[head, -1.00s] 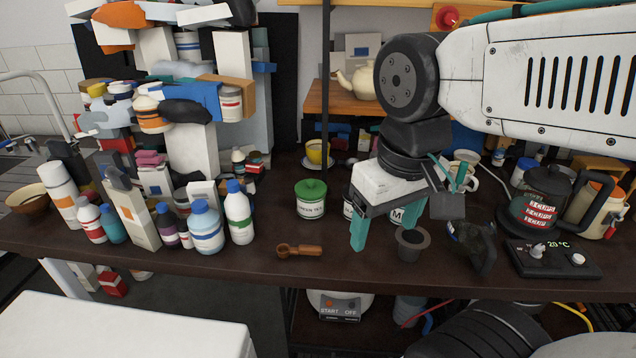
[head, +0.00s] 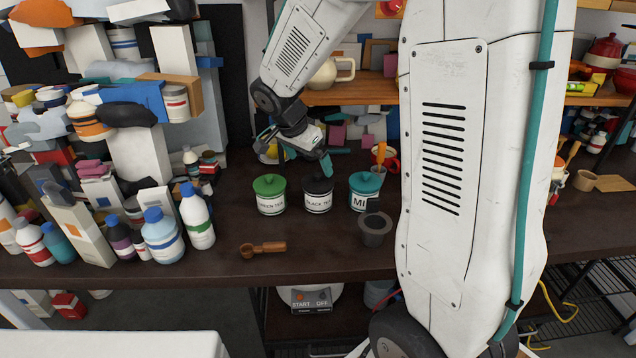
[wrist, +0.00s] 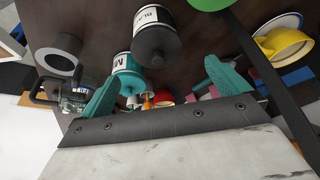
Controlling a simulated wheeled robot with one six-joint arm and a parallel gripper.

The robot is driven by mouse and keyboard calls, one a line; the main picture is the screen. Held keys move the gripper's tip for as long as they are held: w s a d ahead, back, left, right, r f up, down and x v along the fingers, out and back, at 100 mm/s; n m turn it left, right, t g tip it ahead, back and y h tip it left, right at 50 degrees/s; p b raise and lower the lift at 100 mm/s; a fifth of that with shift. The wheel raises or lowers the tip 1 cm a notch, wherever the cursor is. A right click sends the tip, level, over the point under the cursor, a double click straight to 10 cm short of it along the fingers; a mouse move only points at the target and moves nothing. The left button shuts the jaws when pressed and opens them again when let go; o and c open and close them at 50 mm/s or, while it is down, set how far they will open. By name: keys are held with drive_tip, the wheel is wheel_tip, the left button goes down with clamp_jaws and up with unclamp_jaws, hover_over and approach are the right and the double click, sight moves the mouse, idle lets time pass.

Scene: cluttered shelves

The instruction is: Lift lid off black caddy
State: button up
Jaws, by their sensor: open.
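The black caddy (head: 318,200) is a white-bodied canister labelled BLACK TEA with a black knobbed lid (head: 318,184). It stands upright on the dark counter between two other caddies, lid on. In the wrist view the caddy's label (wrist: 152,16) and black lid (wrist: 156,44) show at upper middle. My gripper (head: 336,161) has teal fingers and is open and empty. In the head view it hangs just above and behind the black lid, apart from it. In the wrist view the fingers (wrist: 165,68) are spread, with the lid beyond the gap between them.
A green-lidded caddy (head: 270,196) stands to the left, a teal-lidded one (head: 365,192) close on the right. A dark grey cup (head: 375,230) and wooden scoop (head: 263,249) are in front. A yellow cup (wrist: 285,45) is near my gripper. Shelves stand behind.

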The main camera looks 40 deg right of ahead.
sight(318, 174)
drive_tip(key=x, duration=0.7)
drive_tip(key=shift+s+d, duration=0.15)
drive_tip(key=shift+d, duration=0.15)
drive_tip(key=c, duration=1)
